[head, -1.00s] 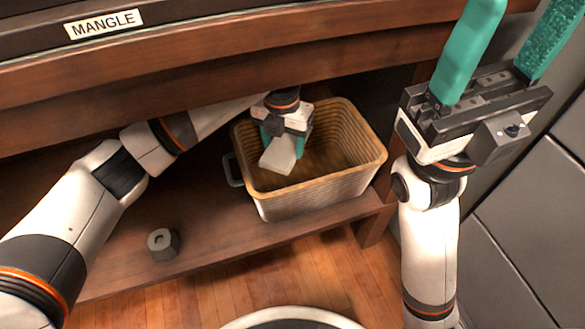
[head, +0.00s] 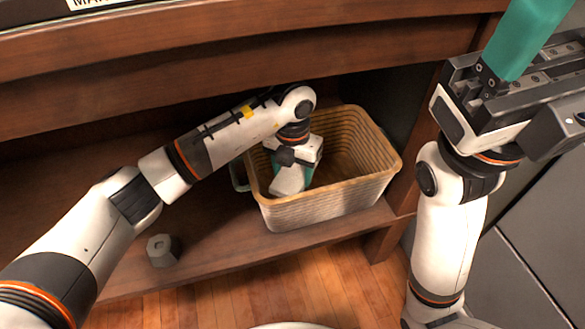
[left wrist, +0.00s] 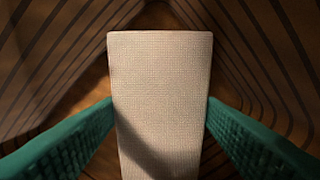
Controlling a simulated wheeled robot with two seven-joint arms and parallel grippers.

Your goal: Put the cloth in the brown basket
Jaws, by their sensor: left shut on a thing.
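The brown basket (head: 325,207) stands on the low wooden shelf, with a woven brown inside and a paler outside. My left gripper (head: 292,180) reaches down into the left part of the basket. It is shut on the pale cloth (head: 288,183), which looks like a stiff folded block. In the left wrist view the cloth (left wrist: 160,100) sits between the two green fingers (left wrist: 160,118), with the basket's ribbed walls around it. Whether the cloth touches the basket floor cannot be told. My right gripper (head: 548,40) is raised at the upper right, its fingers cut off by the frame edge.
A small grey hex-shaped object (head: 163,250) lies on the shelf (head: 225,243) left of the basket. The wooden beam (head: 200,85) runs above the shelf, close over my left arm. A shelf leg (head: 385,240) stands right of the basket. Grey panels (head: 540,230) are at the right.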

